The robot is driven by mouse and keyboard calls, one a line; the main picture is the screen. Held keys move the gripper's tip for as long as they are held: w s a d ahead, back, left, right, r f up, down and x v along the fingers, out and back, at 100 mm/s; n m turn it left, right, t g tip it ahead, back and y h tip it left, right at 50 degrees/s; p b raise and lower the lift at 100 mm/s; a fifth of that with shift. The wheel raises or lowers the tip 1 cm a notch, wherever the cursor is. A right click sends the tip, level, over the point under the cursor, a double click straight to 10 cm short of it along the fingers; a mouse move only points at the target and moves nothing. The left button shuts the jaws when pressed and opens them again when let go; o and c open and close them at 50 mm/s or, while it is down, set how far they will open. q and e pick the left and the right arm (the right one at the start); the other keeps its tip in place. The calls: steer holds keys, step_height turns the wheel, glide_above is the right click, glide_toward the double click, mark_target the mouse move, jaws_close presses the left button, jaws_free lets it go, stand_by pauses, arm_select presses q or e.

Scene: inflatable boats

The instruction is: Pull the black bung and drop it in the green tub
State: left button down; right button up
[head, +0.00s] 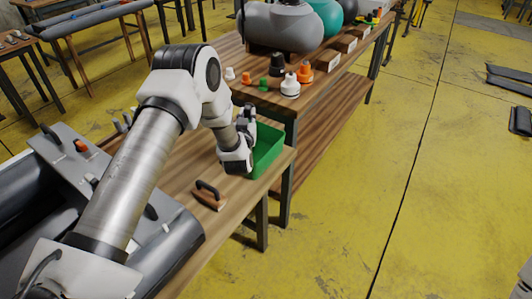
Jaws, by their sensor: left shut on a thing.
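The green tub (268,152) stands at the far right end of the near wooden table. My left gripper (246,118) is at the tub's left side and hides part of it. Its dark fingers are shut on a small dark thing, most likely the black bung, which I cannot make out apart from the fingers. I cannot tell whether it is over the tub's opening. The grey inflatable boat (180,238) lies at the left of the table, partly hidden by my left arm. My right gripper is out of view.
A brown block with a black handle (208,195) lies in front of the tub. Behind, another table holds several orange, white, green and dark valve parts (290,85) and a large grey inflatable (283,27).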

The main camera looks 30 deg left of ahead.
arm_select(q)
steer(key=shift+s+a+f, duration=0.25)
steer(key=shift+a, duration=0.2)
step_height(320, 180, down, 6)
steer(key=b, duration=0.4)
steer(key=shift+s+r, duration=0.15)
steer(key=shift+r, duration=0.1)
steer(key=c, duration=0.9)
jaws_free()
steer(key=shift+c, duration=0.2)
steer(key=shift+s+d, duration=0.1)
steer(key=v, duration=1.2)
